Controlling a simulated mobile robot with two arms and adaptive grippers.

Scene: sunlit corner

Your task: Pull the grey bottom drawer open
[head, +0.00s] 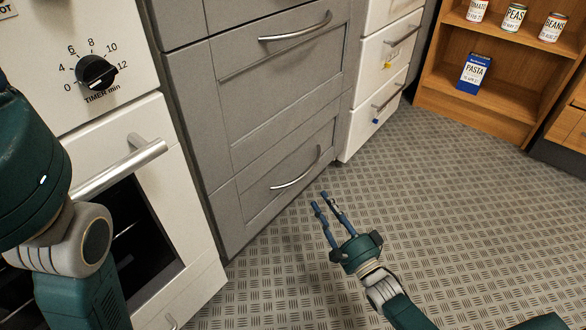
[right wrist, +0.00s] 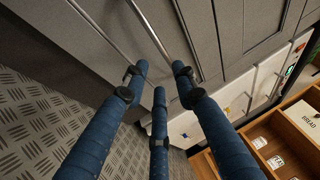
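The grey bottom drawer (head: 262,203) is low in the grey cabinet in the head view, its front looking flush with the cabinet. Its curved metal handle (head: 296,181) runs across the front. My right gripper (head: 320,198) is low over the floor, just right of and below the handle in the picture, its blue fingers spread and empty. In the right wrist view the open fingers (right wrist: 158,78) point toward the grey fronts, and thin metal bars (right wrist: 148,32) show beyond the fingertips; I cannot tell how close. My left arm shows at the left edge, its gripper out of view.
A larger grey drawer (head: 285,85) with its own handle sits above. A white oven (head: 150,215) stands left, white drawers (head: 378,105) right. A wooden shelf (head: 500,98) with cans and a blue pasta box (head: 473,73) is at far right. The patterned floor (head: 420,190) is clear.

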